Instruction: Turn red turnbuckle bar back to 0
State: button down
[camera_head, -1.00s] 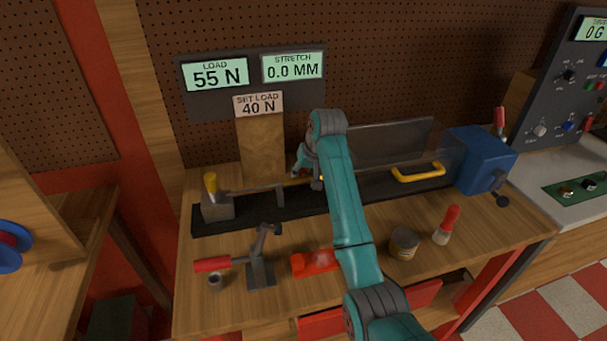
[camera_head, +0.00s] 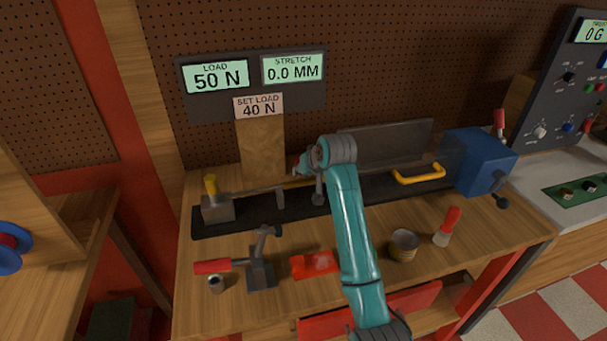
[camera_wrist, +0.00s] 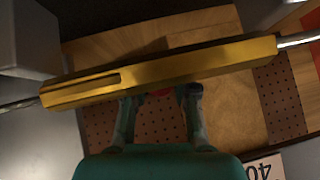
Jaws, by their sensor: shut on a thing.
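In the wrist view the yellow hexagonal turnbuckle body (camera_wrist: 190,68) crosses the picture, with a metal rod at each end. My gripper (camera_wrist: 158,94) is just below it in that view, its two fingers apart with a small piece of the red bar (camera_wrist: 160,92) between them. Most of the red bar is hidden by the turnbuckle body and the fingers. In the head view my arm hides the turnbuckle and most of the gripper. The load display (camera_head: 217,76) reads 50 N, the stretch display (camera_head: 292,68) reads 0.0 MM, and the set-load plate (camera_head: 258,105) reads 40 N.
The dark rig bed (camera_head: 250,222) runs along the bench to a blue box (camera_head: 480,160). A clear shield with a yellow handle (camera_head: 418,174) stands beside my arm. A red-handled tool (camera_head: 258,272), a red block (camera_head: 315,264), a can (camera_head: 403,246) and a brush (camera_head: 447,226) occupy the bench front.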

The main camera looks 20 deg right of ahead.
jog(key=t, duration=0.1)
jog(key=r+t, duration=0.1)
jog(key=t, duration=0.2)
jog(key=shift+s+r+t, duration=0.25)
jog(key=shift+r+t, duration=0.05)
jog(key=shift+s+r+n+t+y, duration=0.25)
jog(key=shift+r+t, duration=0.2)
jog(key=shift+t, duration=0.75)
jog(key=shift+s+r+n+t+y, duration=0.15)
jog(key=shift+s+r+n+t, duration=0.25)
jog(key=shift+t, duration=0.8)
jog(key=shift+w+r, duration=0.1)
jog(key=c, duration=0.9)
grip_release()
jog(key=s, duration=0.4)
jog(key=s+d, duration=0.1)
jog(key=s, duration=0.7)
jog(key=shift+d+f, duration=0.2)
jog(key=shift+d, duration=0.2)
